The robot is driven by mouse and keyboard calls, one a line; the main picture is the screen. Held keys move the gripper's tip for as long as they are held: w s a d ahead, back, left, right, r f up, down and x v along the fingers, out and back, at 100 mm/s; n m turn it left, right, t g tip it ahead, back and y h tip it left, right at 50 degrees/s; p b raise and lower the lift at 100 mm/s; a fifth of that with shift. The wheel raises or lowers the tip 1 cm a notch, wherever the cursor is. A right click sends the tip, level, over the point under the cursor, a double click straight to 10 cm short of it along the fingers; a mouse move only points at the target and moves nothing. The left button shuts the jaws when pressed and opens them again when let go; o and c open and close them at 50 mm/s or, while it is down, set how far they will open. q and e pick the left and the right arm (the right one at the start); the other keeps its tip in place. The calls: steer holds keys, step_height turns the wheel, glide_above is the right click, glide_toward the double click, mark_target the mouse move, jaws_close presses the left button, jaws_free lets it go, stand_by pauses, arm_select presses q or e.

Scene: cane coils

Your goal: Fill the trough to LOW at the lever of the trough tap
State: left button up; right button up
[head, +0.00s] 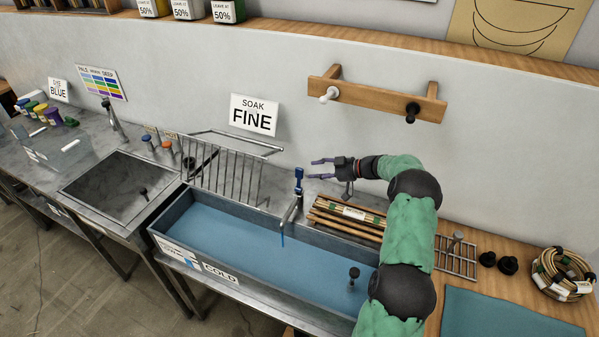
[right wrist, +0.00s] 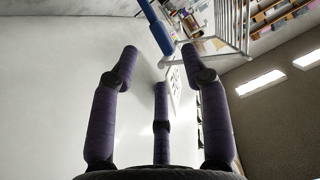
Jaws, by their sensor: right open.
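The long grey trough (head: 330,308) holds blue water across its floor. The trough tap (head: 291,211) stands at its back edge, and a thin blue stream (head: 282,239) falls from its spout. The tap's blue lever (head: 298,177) stands upright on top; it also shows in the right wrist view (right wrist: 157,27). My right gripper (head: 314,168) is open and empty, with its fingers pointing left, close to the lever at about its height. In the right wrist view the lever lies just beyond the fingertips (right wrist: 160,60). Contact cannot be made out. My left gripper is out of view.
A wire rack (head: 230,165) stands behind the trough, left of the tap. Bundled canes (head: 345,218) lie right of the tap, under my right arm. A black-topped plug (head: 353,274) stands in the trough. A peg rail (head: 375,98) is on the wall above.

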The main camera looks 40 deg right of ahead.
mark_target(300, 172)
steer(key=x, duration=0.8)
jaws_close()
